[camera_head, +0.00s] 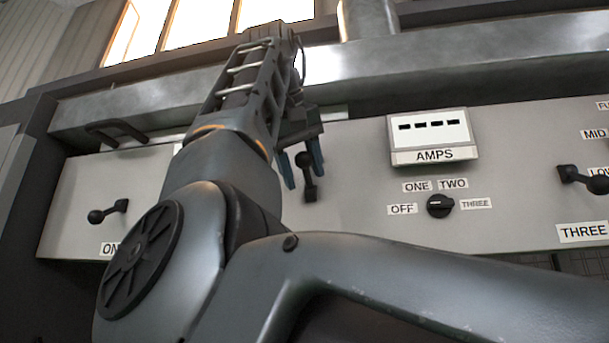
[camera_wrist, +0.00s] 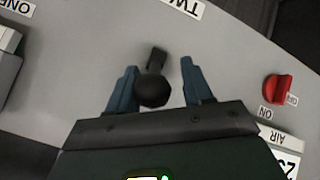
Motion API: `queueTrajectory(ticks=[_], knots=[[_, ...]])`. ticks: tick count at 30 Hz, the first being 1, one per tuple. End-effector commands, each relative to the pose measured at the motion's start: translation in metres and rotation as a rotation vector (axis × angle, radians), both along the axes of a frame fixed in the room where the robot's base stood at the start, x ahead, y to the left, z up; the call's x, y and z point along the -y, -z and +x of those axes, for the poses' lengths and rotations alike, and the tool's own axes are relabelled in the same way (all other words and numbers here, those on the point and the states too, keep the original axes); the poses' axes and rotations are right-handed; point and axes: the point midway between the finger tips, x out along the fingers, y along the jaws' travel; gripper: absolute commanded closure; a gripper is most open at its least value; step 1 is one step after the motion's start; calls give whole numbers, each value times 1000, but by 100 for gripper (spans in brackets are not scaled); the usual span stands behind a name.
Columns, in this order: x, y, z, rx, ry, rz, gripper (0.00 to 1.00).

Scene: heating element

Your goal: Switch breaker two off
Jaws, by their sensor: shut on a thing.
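The breaker two lever (camera_head: 309,190) is a black handle with a ball end on the grey panel, partly hidden by my gripper in the head view. In the wrist view its round black knob (camera_wrist: 153,91) sits between my fingers, with the stem behind it toward the cut-off "TWO" label (camera_wrist: 181,5). My gripper (camera_head: 302,172) has its blue-grey fingers on either side of the lever. In the wrist view my gripper (camera_wrist: 159,72) is shut on the lever; the left finger looks close against the knob, while a gap shows on the right.
Breaker one's lever (camera_head: 108,211) is at left and breaker three's lever (camera_head: 583,178) at right. An AMPS meter (camera_head: 432,135) sits above a black selector dial (camera_head: 440,206). A red knob (camera_wrist: 278,88) shows at right in the wrist view. A pipe (camera_head: 367,20) runs above the panel.

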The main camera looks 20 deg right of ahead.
Motion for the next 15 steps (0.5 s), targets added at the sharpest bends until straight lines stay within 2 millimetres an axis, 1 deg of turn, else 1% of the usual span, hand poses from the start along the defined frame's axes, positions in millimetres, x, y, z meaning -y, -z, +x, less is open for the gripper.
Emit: queueTrajectory(ticks=[1,3,12,15], knots=[[1,5,4,-4,-6,2,60],[3,7,5,-2,-6,3,60],[6,5,5,2,-2,3,60],[6,5,5,3,-1,4,69]])
